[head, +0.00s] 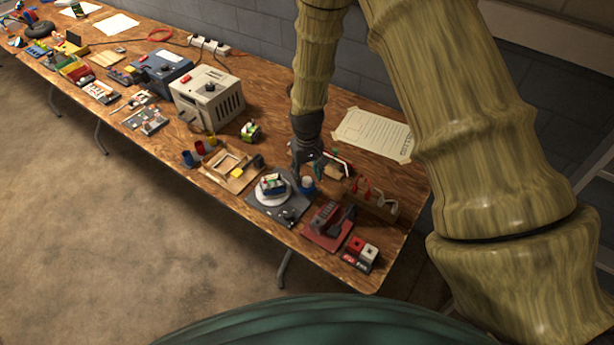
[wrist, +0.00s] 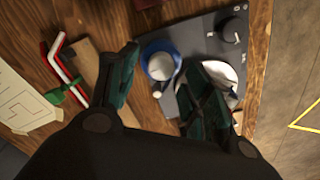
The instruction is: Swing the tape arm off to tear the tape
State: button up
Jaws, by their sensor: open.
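My gripper (wrist: 160,62) is open, with its two dark green fingers spread. In the wrist view a blue and white round part (wrist: 160,64), which looks like the tape roll, shows between the fingers. No contact with it is visible. A short pale peg sticks out at its lower edge. A separate tape arm is hard to make out; my fingers partly hide the turntable in the wrist view.
A red and white bent rod (wrist: 66,70) with a green clamp lies left of the fingers. A black knob (wrist: 232,30) stands on the plate. A red fixture (head: 328,222) and wooden rack (head: 372,202) stand close by. A taped paper sheet (head: 372,134) lies behind.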

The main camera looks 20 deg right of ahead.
aim_at(307, 179)
notch_tip(307, 179, up, 10)
dwell(0.5)
jog(key=shift+r, duration=0.1)
